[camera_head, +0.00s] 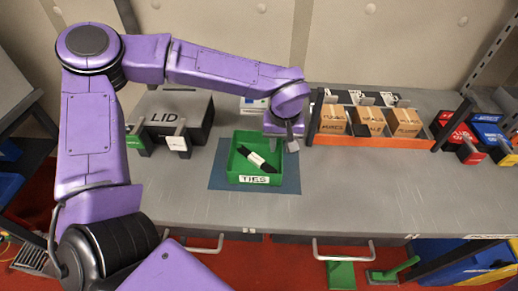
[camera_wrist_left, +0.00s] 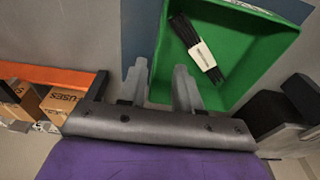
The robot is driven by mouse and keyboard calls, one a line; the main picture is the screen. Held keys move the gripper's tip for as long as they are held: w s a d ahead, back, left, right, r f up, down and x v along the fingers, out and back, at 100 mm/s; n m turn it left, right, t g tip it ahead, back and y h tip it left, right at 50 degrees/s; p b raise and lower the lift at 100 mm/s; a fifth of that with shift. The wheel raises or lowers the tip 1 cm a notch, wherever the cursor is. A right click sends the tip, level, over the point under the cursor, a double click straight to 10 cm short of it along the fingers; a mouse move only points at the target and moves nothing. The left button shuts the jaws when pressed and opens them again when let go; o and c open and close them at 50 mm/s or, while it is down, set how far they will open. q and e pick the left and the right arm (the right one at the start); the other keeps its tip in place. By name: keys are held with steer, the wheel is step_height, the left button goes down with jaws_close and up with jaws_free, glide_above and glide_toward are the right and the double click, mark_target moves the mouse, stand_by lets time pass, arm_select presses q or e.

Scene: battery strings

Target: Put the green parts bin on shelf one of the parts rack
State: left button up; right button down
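The green parts bin (camera_head: 234,178), with a "TIES" label on its front, sits on a blue mat (camera_head: 291,186) on the grey workbench. A dark bundle with a pale band (camera_head: 257,161) lies in it; the bin also fills the upper right of the left wrist view (camera_wrist_left: 245,45). My left gripper (camera_head: 282,146) is at the bin's right side. In the wrist view its fingers (camera_wrist_left: 162,88) are apart, one on each side of the bin's wall; contact is not clear. My right gripper is not in view. I cannot identify shelf one of the parts rack.
A dark box marked "LID" (camera_head: 178,108) stands left of the bin. An orange-fronted holder (camera_head: 375,142) with several cardboard boxes stands to the right. Red (camera_head: 459,134) and blue (camera_head: 487,131) bins are at far right, near a slotted metal upright (camera_head: 493,48). The bench's right front is clear.

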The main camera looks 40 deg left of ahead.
arm_select(q)
steer(key=shift+s+f, duration=0.25)
steer(key=shift+f, duration=0.1)
steer(key=f, duration=0.2)
steer(key=w+f, duration=0.1)
steer(key=w+f+p, duration=0.1)
steer(key=f, duration=0.1)
steer(key=shift+f, duration=0.3)
steer(key=shift+s+r, duration=0.15)
steer(key=shift+s, duration=0.1)
jaws_close()
